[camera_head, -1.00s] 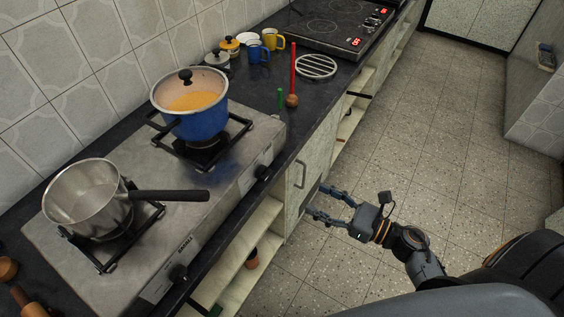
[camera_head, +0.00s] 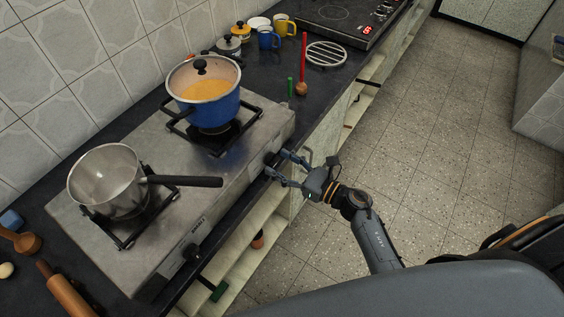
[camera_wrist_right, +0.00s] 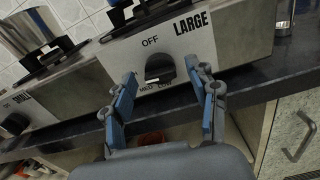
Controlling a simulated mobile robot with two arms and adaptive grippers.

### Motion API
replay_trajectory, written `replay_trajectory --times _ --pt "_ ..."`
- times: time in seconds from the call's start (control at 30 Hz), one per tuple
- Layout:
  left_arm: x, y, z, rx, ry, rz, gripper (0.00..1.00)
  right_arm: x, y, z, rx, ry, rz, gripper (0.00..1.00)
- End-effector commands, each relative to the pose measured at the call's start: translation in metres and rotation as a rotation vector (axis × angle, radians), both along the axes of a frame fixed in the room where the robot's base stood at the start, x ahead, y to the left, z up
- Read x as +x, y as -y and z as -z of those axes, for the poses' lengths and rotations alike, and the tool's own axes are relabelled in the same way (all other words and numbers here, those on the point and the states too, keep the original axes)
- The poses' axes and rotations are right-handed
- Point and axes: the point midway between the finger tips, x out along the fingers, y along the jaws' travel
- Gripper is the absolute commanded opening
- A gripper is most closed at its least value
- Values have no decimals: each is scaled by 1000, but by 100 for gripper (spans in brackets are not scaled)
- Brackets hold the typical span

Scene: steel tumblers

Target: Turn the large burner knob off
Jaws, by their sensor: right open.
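The large burner knob (camera_wrist_right: 160,66) is a black knob on the stove's front panel, below the words OFF and LARGE in the right wrist view. Its grip bar looks roughly level, with a light mark, not pointing up at OFF. In the head view the knob (camera_head: 270,158) is partly behind my fingers. My right gripper (camera_head: 277,163) is open at the panel. In the wrist view its blue-grey fingertips (camera_wrist_right: 165,78) stand left and right of the knob, apart from it. The stove (camera_head: 235,165) carries a blue pot (camera_head: 207,105) on its large burner. My left gripper is not in view.
A steel saucepan (camera_head: 105,175) sits on the near burner, its black handle reaching right. The small burner knob (camera_head: 191,252) is on the same panel. The dark counter edge (camera_wrist_right: 255,88) runs below the panel. Open shelves are beneath. The floor (camera_head: 400,150) to the right is clear.

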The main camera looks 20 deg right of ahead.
Motion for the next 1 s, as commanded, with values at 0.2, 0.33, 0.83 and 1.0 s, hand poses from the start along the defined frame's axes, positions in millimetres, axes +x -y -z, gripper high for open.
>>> replay_trajectory --times 0.2,0.33,0.83,1.0 --pt "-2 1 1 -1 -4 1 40 0 0 0 0 0 0 50" --pt "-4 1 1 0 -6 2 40 0 0 0 1 1 0 24" --pt "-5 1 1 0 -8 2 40 0 0 0 58 -44 -2 4" --pt "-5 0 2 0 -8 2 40 0 0 0 145 -113 -3 4"
